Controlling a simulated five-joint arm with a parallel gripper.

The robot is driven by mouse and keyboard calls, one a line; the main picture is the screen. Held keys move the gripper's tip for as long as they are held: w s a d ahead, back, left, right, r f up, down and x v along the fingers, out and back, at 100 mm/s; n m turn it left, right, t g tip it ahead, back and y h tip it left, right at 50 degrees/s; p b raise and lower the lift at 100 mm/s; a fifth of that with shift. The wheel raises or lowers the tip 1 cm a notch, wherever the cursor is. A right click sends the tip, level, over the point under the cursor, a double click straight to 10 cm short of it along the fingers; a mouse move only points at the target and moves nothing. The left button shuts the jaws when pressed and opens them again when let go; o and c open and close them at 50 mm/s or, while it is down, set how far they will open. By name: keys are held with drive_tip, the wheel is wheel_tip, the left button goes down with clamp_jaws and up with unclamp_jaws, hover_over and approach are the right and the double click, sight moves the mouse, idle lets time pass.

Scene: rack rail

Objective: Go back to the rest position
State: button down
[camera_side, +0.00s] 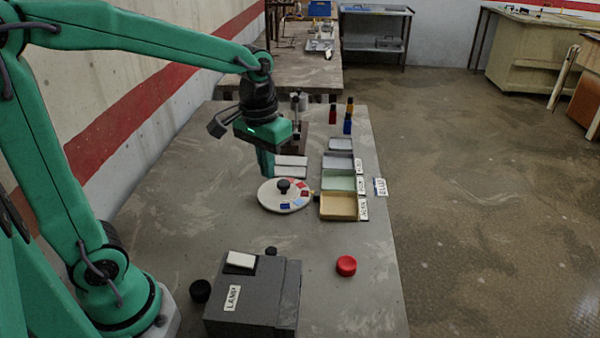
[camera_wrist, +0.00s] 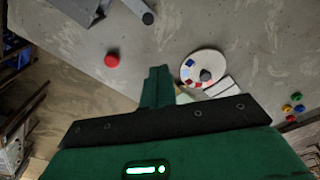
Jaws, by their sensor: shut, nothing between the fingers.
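My gripper (camera_side: 266,165) is green, and its fingers point down with nothing between them. In the side view it hangs above the table, just behind and left of a round white dial (camera_side: 270,200) with coloured patches and a black knob. In the wrist view my gripper (camera_wrist: 157,72) shows its fingers together, with the dial (camera_wrist: 190,62) to their right. Part of the trays beside the dial is hidden behind my gripper in the wrist view.
A grey box labelled LAMP (camera_side: 265,295) stands at the front, with a red button (camera_side: 346,265) to its right. Labelled trays (camera_side: 338,206) line the right side. Coloured pieces (camera_side: 348,122) stand at the back. The table (camera_side: 180,215) is clear left of the dial.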

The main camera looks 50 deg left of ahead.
drive_tip(key=s+r+m+t, duration=0.2)
drive_tip(key=s+r+t, duration=0.1)
drive_tip(key=s, duration=0.8)
drive_tip(key=shift+r+t, duration=0.15)
drive_tip(key=shift+t, duration=0.75)
